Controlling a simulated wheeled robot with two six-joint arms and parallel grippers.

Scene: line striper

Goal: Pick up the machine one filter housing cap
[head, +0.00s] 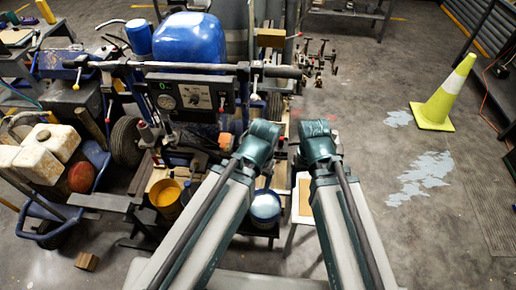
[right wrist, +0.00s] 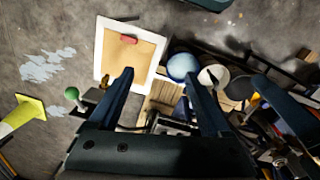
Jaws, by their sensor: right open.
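My right gripper (right wrist: 159,78) is open in the right wrist view, with no object visible between its two dark fingers. Ahead of it lies a white-rimmed tray (right wrist: 99,62) with a tan bottom. A small red piece (right wrist: 128,39) lies on the tan surface. In the head view the tray (head: 294,213) shows partly behind my right arm. No part is clearly recognisable as the filter housing cap, and I cannot tell whether the red piece is it. My left arm (head: 215,205) reaches forward in the head view; its gripper is hidden.
The striping machine, with a blue tank (head: 188,40) and control panel (head: 190,97), stands left of centre. A yellow cone (head: 446,95) stands right on mostly open floor.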

